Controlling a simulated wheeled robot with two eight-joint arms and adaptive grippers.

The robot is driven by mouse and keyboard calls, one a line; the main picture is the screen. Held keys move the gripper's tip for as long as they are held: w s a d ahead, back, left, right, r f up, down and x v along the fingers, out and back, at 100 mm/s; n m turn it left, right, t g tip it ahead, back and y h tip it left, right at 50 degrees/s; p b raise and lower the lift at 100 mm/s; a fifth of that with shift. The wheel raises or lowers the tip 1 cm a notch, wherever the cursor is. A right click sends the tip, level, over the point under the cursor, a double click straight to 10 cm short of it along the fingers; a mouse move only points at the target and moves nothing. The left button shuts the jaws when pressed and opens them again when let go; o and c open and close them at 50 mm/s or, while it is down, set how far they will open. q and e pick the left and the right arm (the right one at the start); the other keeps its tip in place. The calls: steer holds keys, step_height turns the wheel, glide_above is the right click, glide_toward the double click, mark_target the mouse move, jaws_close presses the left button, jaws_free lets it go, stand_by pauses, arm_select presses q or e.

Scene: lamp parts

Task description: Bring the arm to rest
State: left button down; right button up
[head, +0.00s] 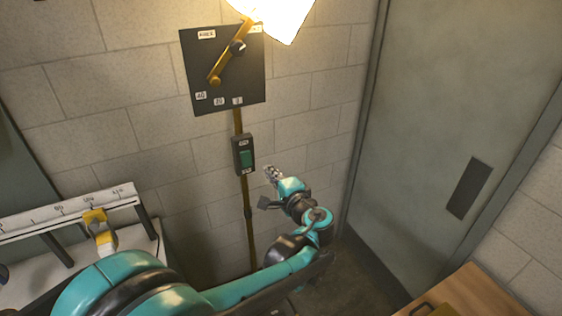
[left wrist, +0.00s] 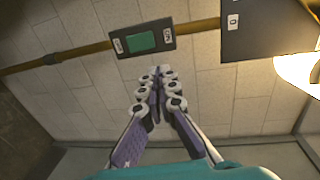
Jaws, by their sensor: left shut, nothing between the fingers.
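My left arm (head: 290,250) is teal and black and reaches up from the bottom of the head view toward the wall. My left gripper (head: 271,174) is shut and empty, just right of and a little below the switch box, apart from it as far as I can tell. In the left wrist view the gripper (left wrist: 160,82) has its fingertips together. The dark switch box (head: 243,155) has a green rocker and small labels; it also shows in the left wrist view (left wrist: 141,40). My right gripper is not in view.
Above the switch, a dark panel (head: 190,68) carries a brass lever (head: 227,62) and number labels, under a lit lamp shade (head: 286,14). A brass pipe (head: 248,226) runs down the wall. A grey door (head: 440,130) stands right. A white scale rail (head: 64,210) with a yellow slider (head: 98,228) is left.

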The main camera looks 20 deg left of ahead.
arm_select(q)
steer(key=s+f+n+g+h+b, duration=0.1)
steer(key=s+f+n+h+b, duration=0.1)
steer(key=s+f+b, duration=0.45)
steer(key=s+f+n+g+h+b, duration=0.1)
steer(key=s+f+g+h+b, duration=0.15)
steer(key=f, duration=0.65)
steer(key=s+d+f+n+h+b, duration=0.2)
steer(key=s+d+f+h+b, duration=0.2)
steer(key=f, duration=0.4)
steer(key=s+d+f+n+h+b, duration=0.3)
steer(key=s+d+f+b, duration=0.3)
steer(key=s+f, duration=0.2)
steer(key=shift+d+h+b, duration=0.3)
steer(key=shift+d+h, duration=0.1)
steer(key=shift+h, duration=0.05)
steer(key=shift+s+f, duration=0.1)
